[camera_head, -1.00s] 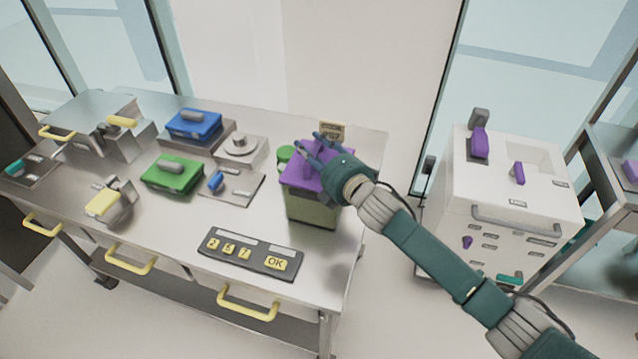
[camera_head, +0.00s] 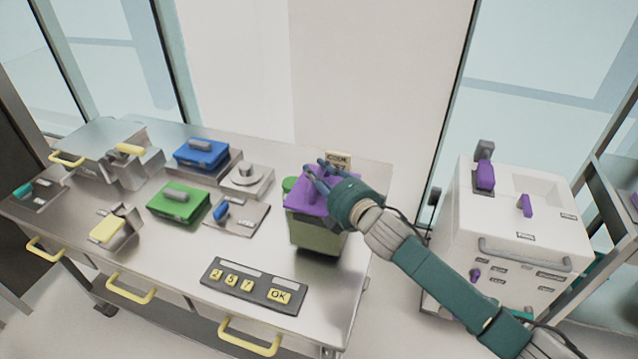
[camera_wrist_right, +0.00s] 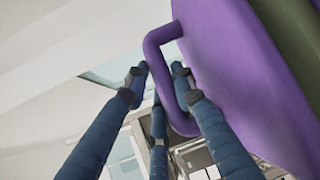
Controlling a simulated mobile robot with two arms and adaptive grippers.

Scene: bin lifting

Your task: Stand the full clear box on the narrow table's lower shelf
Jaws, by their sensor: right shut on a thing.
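The clear box (camera_head: 318,237) has a purple lid (camera_head: 305,197) with a purple handle and looks filled with something greenish. It is upright at the right end of the steel bench; I cannot tell if its base touches the top. My right gripper (camera_head: 318,179) is at the lid, and the right wrist view shows its blue fingers (camera_wrist_right: 158,75) shut around the purple handle (camera_wrist_right: 160,60). A table with a level below its top, only partly in view, stands at the far right (camera_head: 630,165); it may be the narrow table. My left gripper is not in view.
The steel bench (camera_head: 160,255) carries a green case (camera_head: 178,203), a blue case (camera_head: 201,155), and a keypad panel (camera_head: 255,286) near its front edge. A white cabinet (camera_head: 510,245) with purple handles stands between the bench and the right-hand table. Floor shows between bench and cabinet.

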